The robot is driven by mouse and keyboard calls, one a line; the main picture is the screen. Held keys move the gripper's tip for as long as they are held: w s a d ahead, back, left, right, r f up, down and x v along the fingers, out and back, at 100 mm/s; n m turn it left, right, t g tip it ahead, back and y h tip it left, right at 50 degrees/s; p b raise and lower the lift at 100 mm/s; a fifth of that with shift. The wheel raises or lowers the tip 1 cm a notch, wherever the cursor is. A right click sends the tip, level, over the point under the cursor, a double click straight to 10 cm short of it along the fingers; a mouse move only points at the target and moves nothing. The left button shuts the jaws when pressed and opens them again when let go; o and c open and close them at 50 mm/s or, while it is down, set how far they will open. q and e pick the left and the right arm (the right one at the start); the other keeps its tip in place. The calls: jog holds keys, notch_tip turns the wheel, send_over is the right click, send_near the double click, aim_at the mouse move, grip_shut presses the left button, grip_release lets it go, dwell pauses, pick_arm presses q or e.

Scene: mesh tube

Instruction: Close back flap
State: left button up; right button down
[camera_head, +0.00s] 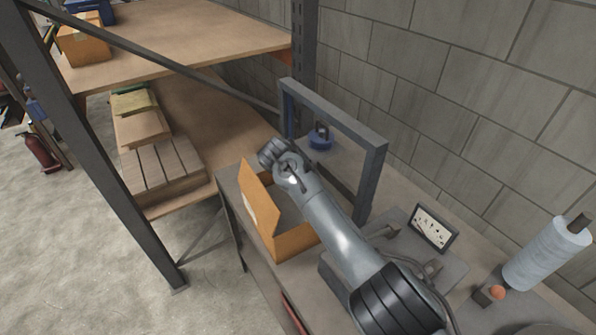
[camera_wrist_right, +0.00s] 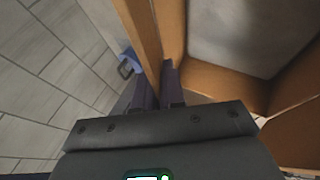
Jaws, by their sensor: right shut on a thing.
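An open cardboard box (camera_head: 290,243) stands on the workbench, with one flap (camera_head: 256,207) upright on its left side. My right arm reaches over the box from the lower right, and my right gripper (camera_head: 271,155) is at its far side; its fingertips are hidden in the head view. In the right wrist view, the two dark fingers of the gripper (camera_wrist_right: 158,88) are shut on a cardboard panel (camera_wrist_right: 143,35), seen nearly edge-on, which appears to be the back flap. The box's grey interior (camera_wrist_right: 228,40) shows to the right of it. My left gripper is not in view.
A blue-grey metal frame (camera_head: 375,165) stands close behind the box, with a blue object (camera_head: 320,138) by it. A shelf rack (camera_head: 215,115) stands to the left. A white roll (camera_head: 548,252) and a socket panel (camera_head: 433,228) are at the right.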

dwell(0.8)
jog(key=shift+f, duration=0.1)
jog(key=shift+s+a+f+t+h, duration=0.2)
jog(key=shift+a+t+h, duration=0.1)
jog(key=shift+h, duration=0.3)
jog(key=c, duration=1.3)
grip_release()
jog(key=shift+r, duration=0.1)
